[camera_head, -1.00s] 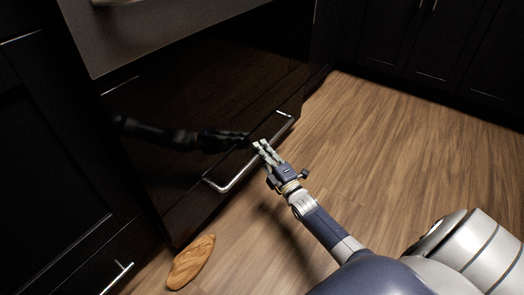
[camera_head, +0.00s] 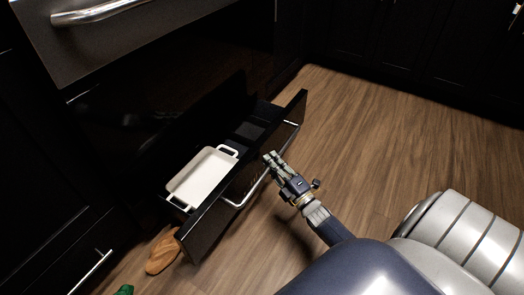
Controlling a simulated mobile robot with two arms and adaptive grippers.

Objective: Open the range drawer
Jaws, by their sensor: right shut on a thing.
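The range drawer (camera_head: 207,230) stands pulled out from under the dark oven, its black front panel facing me. Its long silver handle (camera_head: 252,192) runs along the front. My right gripper (camera_head: 270,160) is at the middle of the handle, shut on it, with the fingers hiding part of the bar. Inside the drawer lies a white rectangular dish (camera_head: 203,176) with two handles. My left gripper is not in view.
A brown wooden board (camera_head: 163,253) lies on the floor beside the drawer's near end. A green object (camera_head: 124,290) shows at the bottom edge. Dark cabinets stand left and behind. The wooden floor (camera_head: 390,130) to the right is clear.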

